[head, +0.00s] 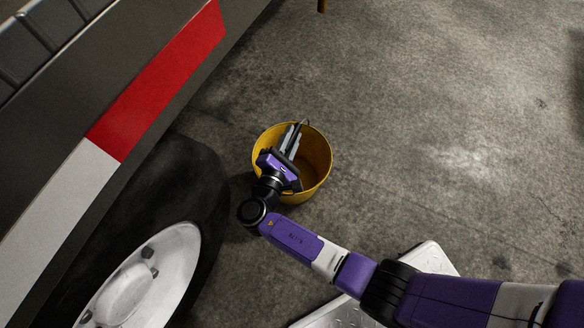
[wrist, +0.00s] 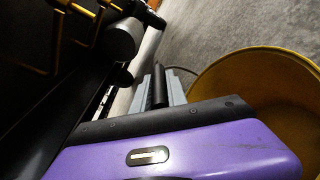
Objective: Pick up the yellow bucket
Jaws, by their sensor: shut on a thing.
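The yellow bucket (head: 319,158) is on or just above the concrete floor, seen from above in the head view; I cannot tell if its base touches the floor. Its interior looks empty. It also shows at the right of the wrist view (wrist: 262,72). My gripper (head: 289,138) is over the bucket's opening, with its fingers shut on the bucket's handle. In the wrist view, a dark grip piece (wrist: 159,86) sits between the two grey fingers, and a thin wire curves from it towards the bucket. My wrist hides part of the near left rim.
A large wheel (head: 150,265) with a pale hub stands close to the left of the bucket. Above it runs the loader's side with a red and white stripe (head: 165,75). The concrete floor to the right (head: 450,130) is clear.

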